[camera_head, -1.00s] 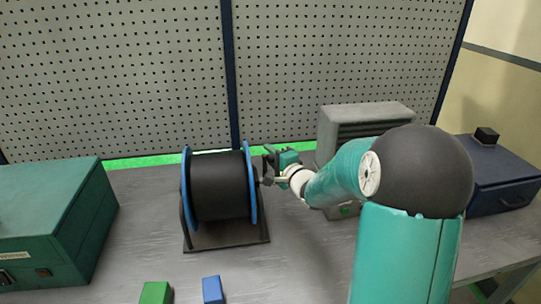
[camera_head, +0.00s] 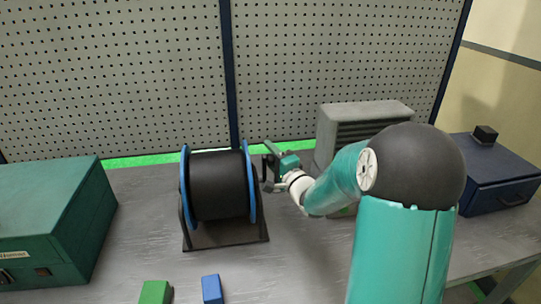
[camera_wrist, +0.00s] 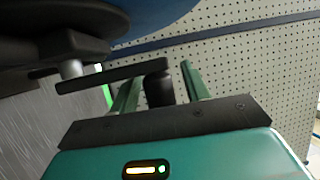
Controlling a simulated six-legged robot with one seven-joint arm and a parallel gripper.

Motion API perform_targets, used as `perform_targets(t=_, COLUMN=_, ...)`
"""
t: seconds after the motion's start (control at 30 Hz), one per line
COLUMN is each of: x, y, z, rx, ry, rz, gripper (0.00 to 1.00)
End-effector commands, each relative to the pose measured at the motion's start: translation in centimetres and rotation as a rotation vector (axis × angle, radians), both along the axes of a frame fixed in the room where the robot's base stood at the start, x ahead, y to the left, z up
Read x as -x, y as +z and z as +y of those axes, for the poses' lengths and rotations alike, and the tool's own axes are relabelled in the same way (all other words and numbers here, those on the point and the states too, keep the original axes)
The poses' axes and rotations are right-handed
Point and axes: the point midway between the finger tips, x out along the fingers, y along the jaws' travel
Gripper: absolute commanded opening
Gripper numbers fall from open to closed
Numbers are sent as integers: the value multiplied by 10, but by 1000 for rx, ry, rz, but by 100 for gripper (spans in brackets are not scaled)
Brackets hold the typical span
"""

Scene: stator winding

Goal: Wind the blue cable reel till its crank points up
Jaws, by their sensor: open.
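The cable reel has a black drum (camera_head: 217,186) between two blue flanges (camera_head: 251,188) and stands on a dark base on the bench. Its crank arm (camera_wrist: 112,78) shows in the wrist view, running from the hub to a dark handle (camera_wrist: 158,88). Judged against the pegboard's post and the bench, the crank points about straight up. My gripper (camera_head: 271,164) is at the reel's right side. In the wrist view its green fingers (camera_wrist: 160,88) are apart, one on each side of the handle. I cannot tell whether either touches it.
A green case (camera_head: 50,225) stands at the left. A grey vented box (camera_head: 365,118) is close behind my arm, and a dark blue box (camera_head: 495,185) is at the right. Green (camera_head: 155,292) and blue (camera_head: 212,289) blocks lie in front. A pegboard (camera_head: 110,80) closes the back.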

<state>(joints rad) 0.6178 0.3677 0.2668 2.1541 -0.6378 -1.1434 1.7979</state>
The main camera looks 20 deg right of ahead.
Motion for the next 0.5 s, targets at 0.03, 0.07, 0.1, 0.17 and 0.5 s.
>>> perform_targets(t=0.03, x=2, y=0, z=-1, rx=0, ry=-1, rz=0, gripper=47)
perform_targets(t=0.07, x=3, y=0, z=-1, rx=1, ry=-1, rz=1, gripper=47)
perform_targets(t=0.1, x=6, y=-1, z=-2, rx=1, ry=-2, rz=1, gripper=47)
perform_targets(t=0.17, x=13, y=-2, z=-4, rx=1, ry=-2, rz=1, gripper=47)
perform_targets(t=0.5, x=82, y=-13, z=-17, rx=1, ry=-3, rz=2, gripper=47)
